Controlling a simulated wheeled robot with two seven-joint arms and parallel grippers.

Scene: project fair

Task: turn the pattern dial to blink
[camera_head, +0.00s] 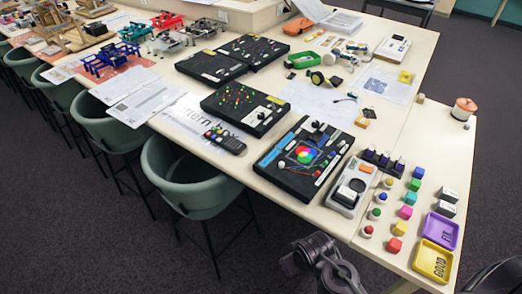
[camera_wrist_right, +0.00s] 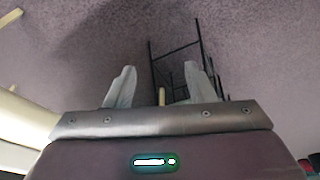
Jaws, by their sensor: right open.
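A black box with several coloured lights (camera_head: 238,95) lies on the long table, beside a paper sheet whose partly covered print seems to read "pattern box" (camera_head: 190,113). Small knob-like parts and a pale label sit at its right end; the pattern dial is too small to make out, and its setting cannot be read. My right gripper (camera_wrist_right: 163,82) is open and empty in the right wrist view, with carpet and dark chair legs behind it. A dark part of my arm shows at the bottom of the head view, well in front of the table. My left gripper is not in view.
A remote (camera_head: 225,139) lies in front of the light box. Another black box (camera_head: 287,183) with a colour disc and a grey device (camera_head: 352,187) stand to the right. Coloured blocks and yellow (camera_head: 418,262) and purple trays fill the right end. Green chairs (camera_head: 187,180) line the front edge.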

